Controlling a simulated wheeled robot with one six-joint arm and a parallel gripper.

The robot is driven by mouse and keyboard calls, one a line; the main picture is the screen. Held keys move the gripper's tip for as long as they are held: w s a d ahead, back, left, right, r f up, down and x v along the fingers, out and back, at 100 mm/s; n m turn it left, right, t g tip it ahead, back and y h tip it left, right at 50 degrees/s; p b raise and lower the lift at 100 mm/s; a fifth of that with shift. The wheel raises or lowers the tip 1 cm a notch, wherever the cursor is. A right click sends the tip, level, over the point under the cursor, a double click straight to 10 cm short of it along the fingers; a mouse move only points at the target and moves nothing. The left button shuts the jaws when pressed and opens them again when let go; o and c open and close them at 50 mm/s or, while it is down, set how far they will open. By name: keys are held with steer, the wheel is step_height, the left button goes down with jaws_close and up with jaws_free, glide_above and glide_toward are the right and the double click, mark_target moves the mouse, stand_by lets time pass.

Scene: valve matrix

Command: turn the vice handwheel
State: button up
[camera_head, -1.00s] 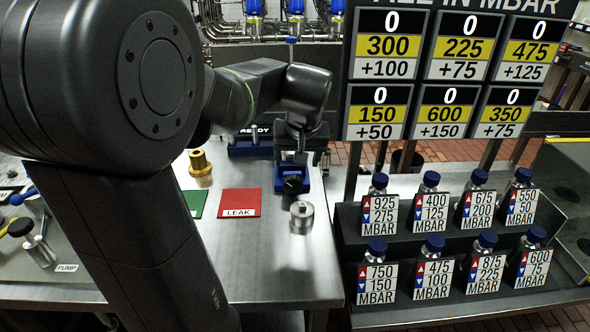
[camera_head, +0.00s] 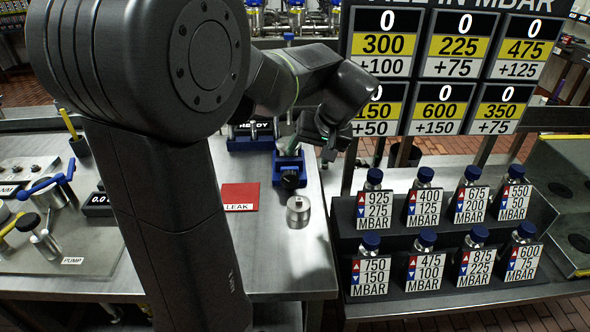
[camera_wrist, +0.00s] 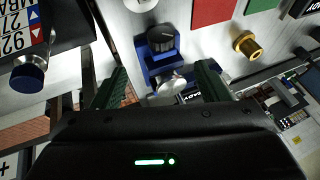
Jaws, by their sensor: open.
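The blue vice (camera_head: 291,166) stands on the steel bench near its right edge. Its black handwheel (camera_head: 289,182) faces the front of the bench. In the wrist view the handwheel (camera_wrist: 161,39) is above the middle, in front of the blue vice body (camera_wrist: 150,66), with a round silver part (camera_wrist: 171,82) just below. My gripper (camera_wrist: 162,84) is open, with a green finger to either side of the vice. The fingers do not touch the handwheel. In the head view my wrist is to the right of the vice and above it; the fingertips are hard to make out.
A silver cylinder (camera_head: 298,212) stands on the bench in front of the vice. A red LEAK card (camera_head: 240,197) lies to the left. A brass fitting (camera_wrist: 246,43) shows in the wrist view. Blue-capped bottles (camera_head: 419,205) fill a rack on the right, beneath the number board (camera_head: 444,70).

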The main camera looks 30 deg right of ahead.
mark_target(292, 177)
steer(key=x, duration=1.3)
steer(key=shift+w+a+f, duration=0.1)
steer(key=shift+w+f, duration=0.1)
steer(key=shift+f, duration=0.15)
